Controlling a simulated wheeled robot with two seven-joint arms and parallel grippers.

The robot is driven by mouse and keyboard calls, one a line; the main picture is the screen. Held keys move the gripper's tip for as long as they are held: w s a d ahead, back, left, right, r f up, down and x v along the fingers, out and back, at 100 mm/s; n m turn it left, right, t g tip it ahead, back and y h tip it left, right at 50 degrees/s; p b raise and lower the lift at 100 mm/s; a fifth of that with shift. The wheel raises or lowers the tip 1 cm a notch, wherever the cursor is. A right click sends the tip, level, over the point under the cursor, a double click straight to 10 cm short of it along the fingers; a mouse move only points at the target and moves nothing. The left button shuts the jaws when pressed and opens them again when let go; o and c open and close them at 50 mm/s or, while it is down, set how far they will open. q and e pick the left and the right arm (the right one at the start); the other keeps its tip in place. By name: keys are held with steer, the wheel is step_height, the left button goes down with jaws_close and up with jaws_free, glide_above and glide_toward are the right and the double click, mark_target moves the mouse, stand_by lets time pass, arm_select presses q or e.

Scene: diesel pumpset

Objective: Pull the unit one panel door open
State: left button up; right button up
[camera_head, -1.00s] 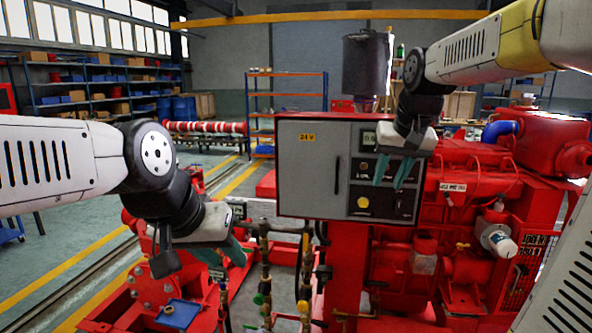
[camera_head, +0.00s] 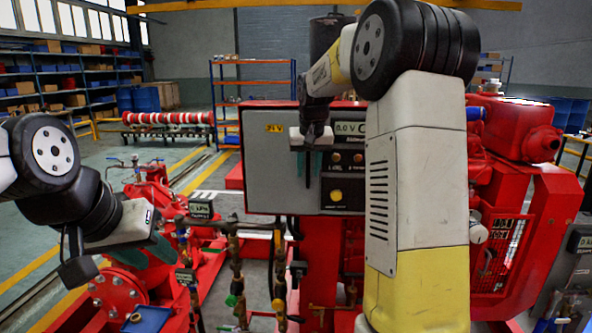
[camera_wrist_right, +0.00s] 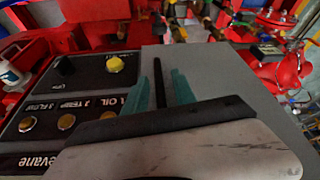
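The unit one panel (camera_head: 270,165) is a grey box with a red frame in the middle of the head view. Its plain left door looks flush and shut. A black vertical bar handle (camera_wrist_right: 158,72) on the door shows in the right wrist view. My right gripper (camera_head: 309,163) is in front of the handle in the head view. In the right wrist view its teal fingers (camera_wrist_right: 161,76) are apart, one on each side of the handle; contact cannot be told. My left gripper (camera_head: 148,252) hangs at the lower left, fingers apart and empty, away from the panel.
Knobs and a yellow button (camera_wrist_right: 115,64) sit on the panel's control side. Pipes and valves (camera_head: 235,275) stand below and left of the panel. The red engine (camera_head: 515,130) is at the right. My right arm covers part of the panel and engine.

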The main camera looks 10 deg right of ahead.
steer(key=shift+f, duration=0.2)
steer(key=shift+c, duration=0.3)
jaws_close()
stand_by(1.1)
